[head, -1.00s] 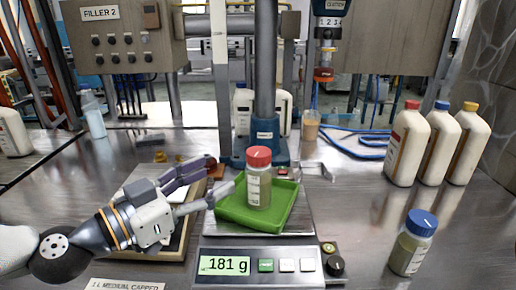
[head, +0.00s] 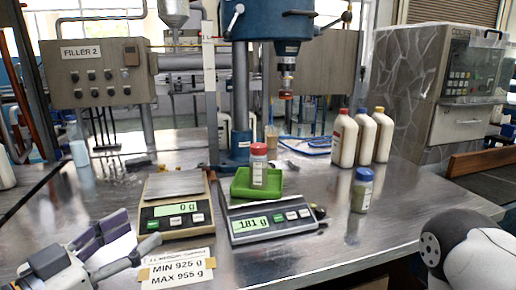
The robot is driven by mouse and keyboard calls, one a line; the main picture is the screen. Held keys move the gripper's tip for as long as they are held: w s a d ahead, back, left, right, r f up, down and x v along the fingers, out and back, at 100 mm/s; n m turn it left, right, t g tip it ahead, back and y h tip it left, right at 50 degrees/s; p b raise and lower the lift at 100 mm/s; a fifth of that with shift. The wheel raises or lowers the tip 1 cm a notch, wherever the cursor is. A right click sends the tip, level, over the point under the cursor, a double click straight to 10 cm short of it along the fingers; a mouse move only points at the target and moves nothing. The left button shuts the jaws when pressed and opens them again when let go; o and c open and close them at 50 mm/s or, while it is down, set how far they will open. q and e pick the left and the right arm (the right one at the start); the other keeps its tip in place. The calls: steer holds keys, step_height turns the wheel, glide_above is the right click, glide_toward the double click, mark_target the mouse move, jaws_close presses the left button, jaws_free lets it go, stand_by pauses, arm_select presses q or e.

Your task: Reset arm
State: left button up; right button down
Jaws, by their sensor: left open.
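My left gripper (head: 142,232) is at the lower left, with its fingers spread apart and empty. It is in front of the left scale (head: 160,228), which reads 0 g. A jar with a red cap (head: 259,166) stands upright in a green tray (head: 242,188) on the right scale (head: 266,223), which reads 181 g. A jar with a blue cap (head: 362,190) stands on the table to the right of that scale. Part of my right arm shows at the lower right; its gripper is out of view.
Three white bottles (head: 344,140) with red, blue and yellow caps stand at the back right. A blue filling column (head: 241,100) rises behind the tray. A sign (head: 177,268) reading MIN 925 g, MAX 955 g is at the front. The steel table (head: 390,215) has free room at the right.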

arm_select(q)
steer(key=s+d+f+n+g, duration=0.1)
steer(key=s+d+f+g, duration=0.25)
steer(key=f, duration=0.45)
steer(key=s+d+f+n+g, duration=0.1)
steer(key=s+d+f+g, duration=0.1)
steer(key=d+f+g, duration=0.45)
steer(key=s+a+f+n+g+y, duration=0.2)
steer(key=s+f, duration=0.9)
steer(key=f, duration=0.1)
steer(key=s+a+f+n+g+y, duration=0.1)
steer(key=s+a+f+g+y, duration=0.1)
steer(key=s, duration=0.5)
steer(key=s+a+f+n+g+y, duration=0.1)
steer(key=s+a+f+g+y, duration=0.2)
steer(key=s+a+f, duration=0.3)
steer(key=shift+s+a+f+g+y, duration=0.3)
steer(key=shift+s+a+y, duration=0.6)
steer(key=shift+a, duration=0.05)
